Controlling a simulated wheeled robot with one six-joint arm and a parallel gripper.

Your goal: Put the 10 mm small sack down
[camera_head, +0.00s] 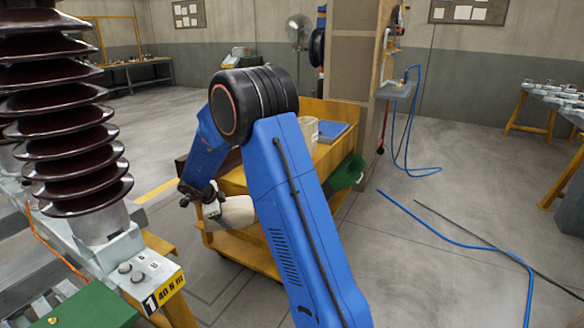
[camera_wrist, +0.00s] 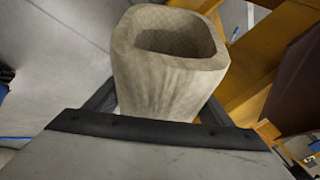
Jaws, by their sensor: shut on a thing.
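The small sack (camera_wrist: 165,75) is a beige, open-topped cloth bag in the wrist view, held at the jaws of my gripper (camera_wrist: 155,118). Its opening faces up in that view and I see no contents inside. In the head view the sack (camera_head: 236,211) shows as a pale rounded shape beside the yellow cart, partly hidden by my blue arm. My gripper (camera_head: 212,208) is shut on it there. The 10 mm marking cannot be read in either view.
A yellow cart (camera_head: 238,183) stands behind my arm, with a pale bin (camera_head: 309,131) and a blue tray (camera_head: 332,130) on top. A green bin (camera_head: 347,172) hangs at its side. A ribbed brown insulator (camera_head: 70,110) stands left. Blue hose (camera_head: 450,236) lies on the floor at right.

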